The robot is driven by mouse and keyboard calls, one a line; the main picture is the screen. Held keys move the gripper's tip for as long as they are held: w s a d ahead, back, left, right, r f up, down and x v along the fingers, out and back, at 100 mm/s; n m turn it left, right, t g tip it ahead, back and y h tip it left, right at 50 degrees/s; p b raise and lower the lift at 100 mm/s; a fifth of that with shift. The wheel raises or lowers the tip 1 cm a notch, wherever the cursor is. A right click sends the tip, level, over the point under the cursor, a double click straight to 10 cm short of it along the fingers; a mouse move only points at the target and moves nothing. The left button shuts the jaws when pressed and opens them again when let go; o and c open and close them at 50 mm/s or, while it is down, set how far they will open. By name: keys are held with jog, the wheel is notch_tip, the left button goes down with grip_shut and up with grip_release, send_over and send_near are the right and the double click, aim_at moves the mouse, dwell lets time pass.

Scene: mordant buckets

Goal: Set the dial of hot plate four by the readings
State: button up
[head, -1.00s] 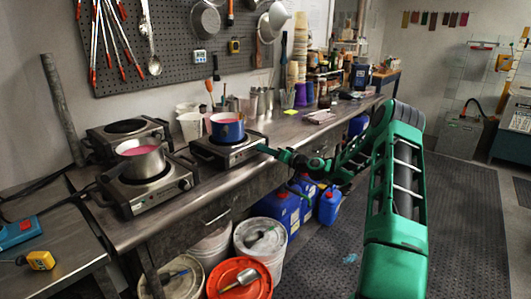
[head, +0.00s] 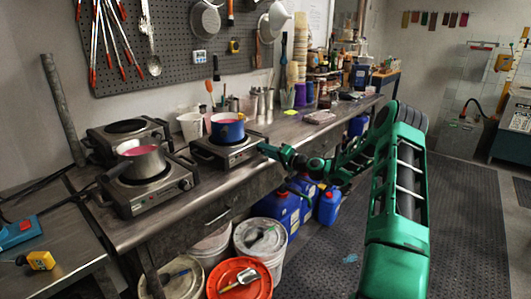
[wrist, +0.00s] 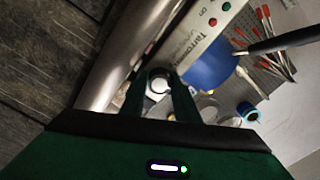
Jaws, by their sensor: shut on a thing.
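A hot plate (head: 222,155) with a steel body stands near the bench's front edge, with a blue pot (head: 228,133) of pink liquid on it. My gripper (head: 264,148) is at this plate's front right. In the wrist view, my gripper's fingers (wrist: 159,88) are shut on a small round pale dial (wrist: 160,84) on the plate's front. The plate's front panel (wrist: 205,35) shows lettering and red and green spots, and the blue pot (wrist: 210,65) shows behind it. The dial's marks cannot be read, and I cannot tell the plate's number.
Another hot plate (head: 128,202) holds a steel pot (head: 143,163) of pink liquid at the left. A bare hot plate (head: 104,146) stands behind it. Blue jugs (head: 277,208) and lidded buckets (head: 285,240) stand below the bench. The floor at right is clear.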

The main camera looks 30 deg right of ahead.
jog(key=shift+f, duration=0.1)
jog(key=o, duration=1)
jog(key=shift+o, duration=0.2)
jog(key=v, duration=1)
jog(key=shift+s+d, duration=0.2)
jog(key=shift+s, duration=0.15)
jog(key=shift+a, duration=0.1)
